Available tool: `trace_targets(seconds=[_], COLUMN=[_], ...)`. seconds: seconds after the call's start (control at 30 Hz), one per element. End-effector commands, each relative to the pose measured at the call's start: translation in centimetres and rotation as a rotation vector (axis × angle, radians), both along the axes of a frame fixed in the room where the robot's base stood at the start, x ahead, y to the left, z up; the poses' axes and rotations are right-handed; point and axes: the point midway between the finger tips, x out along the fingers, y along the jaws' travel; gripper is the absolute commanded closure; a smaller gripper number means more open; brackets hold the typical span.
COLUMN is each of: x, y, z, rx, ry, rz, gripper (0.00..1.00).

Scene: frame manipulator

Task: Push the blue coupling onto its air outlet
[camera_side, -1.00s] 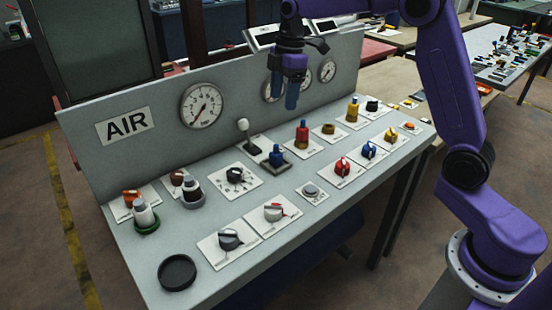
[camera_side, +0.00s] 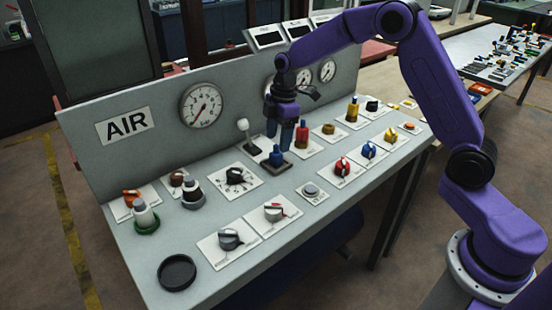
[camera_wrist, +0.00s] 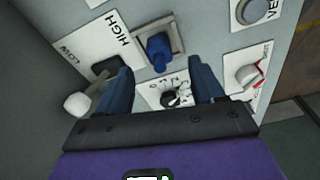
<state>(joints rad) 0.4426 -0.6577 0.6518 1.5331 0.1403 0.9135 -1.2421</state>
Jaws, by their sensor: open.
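The blue coupling (camera_side: 277,157) stands upright on a dark square base (camera_side: 267,164) near the middle of the sloped panel. It also shows in the wrist view (camera_wrist: 158,50), beyond my fingertips. My gripper (camera_side: 279,138) is open and empty, fingers pointing down, just above and behind the coupling in the side view. In the wrist view my gripper's two blue fingers (camera_wrist: 163,72) are spread wide, and the coupling lies between their lines. A low brass fitting (camera_side: 328,129) on a white plate sits to the right; I cannot tell whether it is the blue coupling's outlet.
A red and brass fitting (camera_side: 302,135) stands close right of my gripper. A lever with a white knob (camera_side: 243,125) stands close left. A black knob (camera_side: 235,175) is left of the coupling. Gauges (camera_side: 201,106) line the back panel.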

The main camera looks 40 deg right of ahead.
Motion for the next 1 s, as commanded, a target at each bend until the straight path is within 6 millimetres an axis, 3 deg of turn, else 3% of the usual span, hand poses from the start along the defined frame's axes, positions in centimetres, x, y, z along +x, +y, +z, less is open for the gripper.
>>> trace_targets(seconds=[0.37, 0.7, 1.0], x=[0.0, 0.2, 0.2], y=[0.1, 0.8, 0.9], z=[-0.4, -4.6, -5.3], rx=[0.0, -0.001, 0.0], ry=[0.0, 0.002, -0.001], rz=[0.001, 0.001, 0.001], gripper=[0.32, 0.32, 0.32])
